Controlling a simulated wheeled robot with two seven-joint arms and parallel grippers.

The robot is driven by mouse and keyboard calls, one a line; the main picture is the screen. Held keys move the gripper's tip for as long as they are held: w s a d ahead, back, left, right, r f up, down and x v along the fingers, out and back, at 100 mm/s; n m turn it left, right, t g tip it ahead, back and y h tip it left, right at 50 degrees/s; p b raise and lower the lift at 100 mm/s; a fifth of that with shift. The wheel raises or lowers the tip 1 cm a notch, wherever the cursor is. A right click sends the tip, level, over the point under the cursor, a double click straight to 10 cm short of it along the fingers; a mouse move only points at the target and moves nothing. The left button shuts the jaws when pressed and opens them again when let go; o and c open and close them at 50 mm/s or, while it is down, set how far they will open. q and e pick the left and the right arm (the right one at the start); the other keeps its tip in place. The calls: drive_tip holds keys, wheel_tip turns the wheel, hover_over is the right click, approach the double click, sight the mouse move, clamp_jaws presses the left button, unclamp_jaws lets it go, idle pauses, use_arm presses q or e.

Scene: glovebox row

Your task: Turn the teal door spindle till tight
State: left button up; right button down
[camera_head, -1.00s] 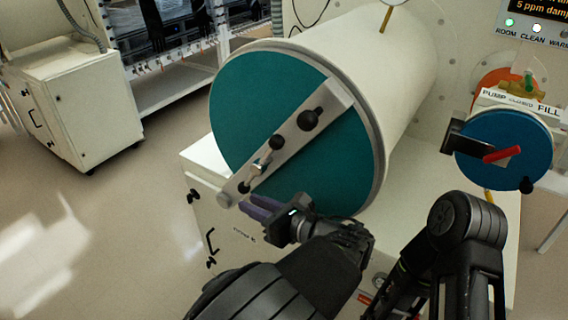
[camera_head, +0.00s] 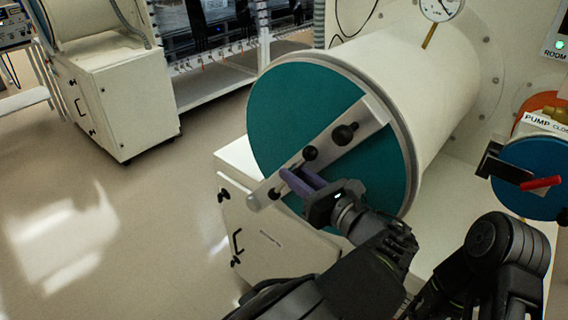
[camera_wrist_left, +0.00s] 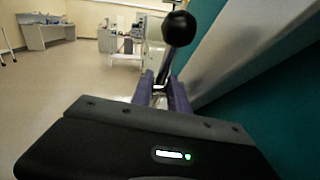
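The round teal door (camera_head: 292,105) closes the end of a large cream cylinder in the head view. A pale metal bar (camera_head: 372,113) crosses it at a slant. The spindle's crossbar has black ball ends, one above (camera_head: 310,153) and one below (camera_head: 274,193); its hub is mostly hidden by my left gripper. My left gripper (camera_head: 298,181) has its purple fingers at the spindle, slightly apart. In the left wrist view a black ball on a rod (camera_wrist_left: 178,30) runs down between the fingers (camera_wrist_left: 161,92); I cannot tell whether they touch it. My right gripper is out of view.
A larger black knob (camera_head: 345,133) sits higher on the bar. A smaller blue door (camera_head: 530,180) with a red handle is at the right. A gauge (camera_head: 440,8) stands above the cylinder. A white cabinet (camera_head: 115,100) is at the left, with open floor before it.

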use_arm(q)
drive_tip(key=x, duration=0.4)
drive_tip(key=shift+p, duration=0.35)
clamp_jaws()
idle(1.1)
